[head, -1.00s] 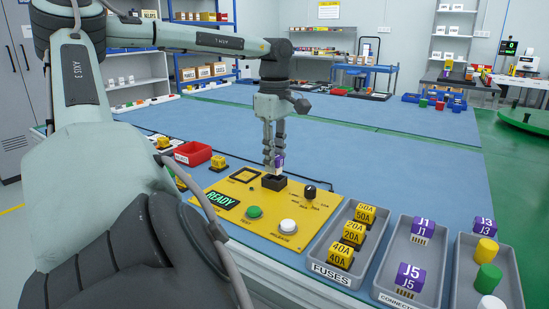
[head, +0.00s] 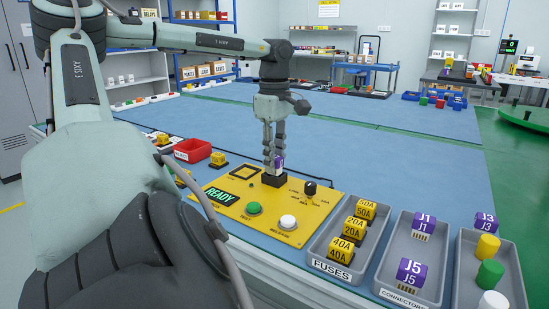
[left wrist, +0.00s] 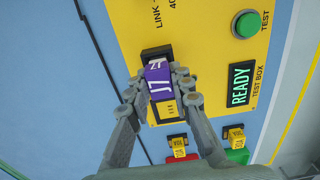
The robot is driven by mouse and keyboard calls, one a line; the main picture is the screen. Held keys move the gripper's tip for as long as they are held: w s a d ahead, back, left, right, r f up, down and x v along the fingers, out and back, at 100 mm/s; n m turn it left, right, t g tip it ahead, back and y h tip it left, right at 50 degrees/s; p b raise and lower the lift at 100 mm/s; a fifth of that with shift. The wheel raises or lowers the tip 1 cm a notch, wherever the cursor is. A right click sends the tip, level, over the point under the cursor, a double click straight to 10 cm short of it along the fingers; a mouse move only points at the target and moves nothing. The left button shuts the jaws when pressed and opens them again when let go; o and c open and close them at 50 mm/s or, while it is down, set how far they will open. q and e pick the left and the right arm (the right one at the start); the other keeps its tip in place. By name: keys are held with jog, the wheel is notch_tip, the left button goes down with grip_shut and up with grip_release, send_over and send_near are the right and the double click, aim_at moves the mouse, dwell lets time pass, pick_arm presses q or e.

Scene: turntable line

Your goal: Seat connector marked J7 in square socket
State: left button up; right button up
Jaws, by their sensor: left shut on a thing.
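My left gripper (head: 275,155) is shut on the purple connector marked J7 (head: 280,162), upright over the raised black socket (head: 273,180) on the yellow test box (head: 290,236). In the left wrist view the fingers hold the connector (left wrist: 158,82) by its sides, its J7 label showing, and the black socket (left wrist: 156,52) is partly hidden behind it. The connector's lower end meets or nearly meets the socket; I cannot tell how deep it sits. A flat black square frame (head: 231,177) lies left of the socket. My right gripper is not in view.
The box also carries a READY display (head: 221,197), a green button (head: 253,208), a white button (head: 288,222) and a black knob (head: 310,187). A fuse tray (head: 331,269) and a connector tray (head: 402,296) stand to the right. A red bin (head: 195,150) is at left.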

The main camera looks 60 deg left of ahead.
pick_arm(q)
jog(key=shift+f+b, duration=0.35)
jog(key=shift+f, duration=0.2)
jog(key=o, duration=0.9)
notch_tip(320, 180, up, 12)
jog(key=shift+r, duration=0.1)
dwell(0.3)
